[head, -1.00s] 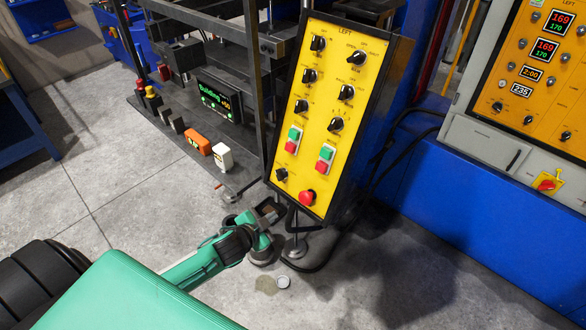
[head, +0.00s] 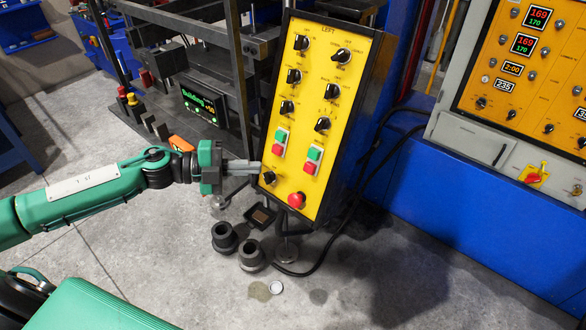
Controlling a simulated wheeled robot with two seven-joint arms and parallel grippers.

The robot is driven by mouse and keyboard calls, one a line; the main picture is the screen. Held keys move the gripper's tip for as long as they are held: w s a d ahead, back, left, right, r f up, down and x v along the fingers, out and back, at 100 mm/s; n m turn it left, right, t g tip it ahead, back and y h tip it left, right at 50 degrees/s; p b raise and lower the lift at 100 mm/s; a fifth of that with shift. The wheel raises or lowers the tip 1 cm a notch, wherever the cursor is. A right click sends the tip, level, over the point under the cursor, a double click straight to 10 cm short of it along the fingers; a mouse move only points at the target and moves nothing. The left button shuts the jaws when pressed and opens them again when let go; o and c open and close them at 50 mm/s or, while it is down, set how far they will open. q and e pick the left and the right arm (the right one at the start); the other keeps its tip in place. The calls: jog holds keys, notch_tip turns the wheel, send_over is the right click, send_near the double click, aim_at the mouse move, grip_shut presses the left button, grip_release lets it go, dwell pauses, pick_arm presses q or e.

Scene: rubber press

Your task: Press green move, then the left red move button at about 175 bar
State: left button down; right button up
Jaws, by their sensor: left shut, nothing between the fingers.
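The yellow panel marked LEFT (head: 306,105) stands upright in the middle of the head view. Its left button pair has a green button (head: 282,135) above a red button (head: 278,149). Its right pair also has a green button (head: 315,153) above a red one (head: 309,167). My left gripper (head: 258,167) comes in from the left, shut and empty. Its tips are by the panel's left edge, a little below and left of the left red button; whether they touch the panel is unclear. A dark screen (head: 199,103) reads "Building" with a small yellow number, too blurred to read. My right gripper is not in view.
A red mushroom button (head: 296,200) and black knobs are on the same panel. Several dark round parts and a tray (head: 262,216) are below my gripper. A second panel (head: 545,75) at right shows 169, 170, 2:00 and 235. Black cables hang behind the yellow panel.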

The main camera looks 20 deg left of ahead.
pick_arm(q)
jog(key=shift+s+a+r+m+g, duration=0.15)
jog(key=shift+s+a+m+g, duration=0.5)
jog(key=shift+a+g, duration=0.2)
jog(key=shift+w+d, duration=0.1)
jog(key=p, duration=0.5)
send_near(311, 171)
jog(key=s+d, duration=0.1)
jog(key=d, duration=0.4)
jog(key=shift+w+f+p, duration=0.2)
jog(key=shift+w+p, duration=0.35)
jog(key=shift+w, duration=0.35)
jog(key=shift+w+d+f, duration=0.25)
jog(key=shift+w+f, duration=0.15)
jog(key=shift+w, duration=0.3)
jog(key=shift+w, duration=0.1)
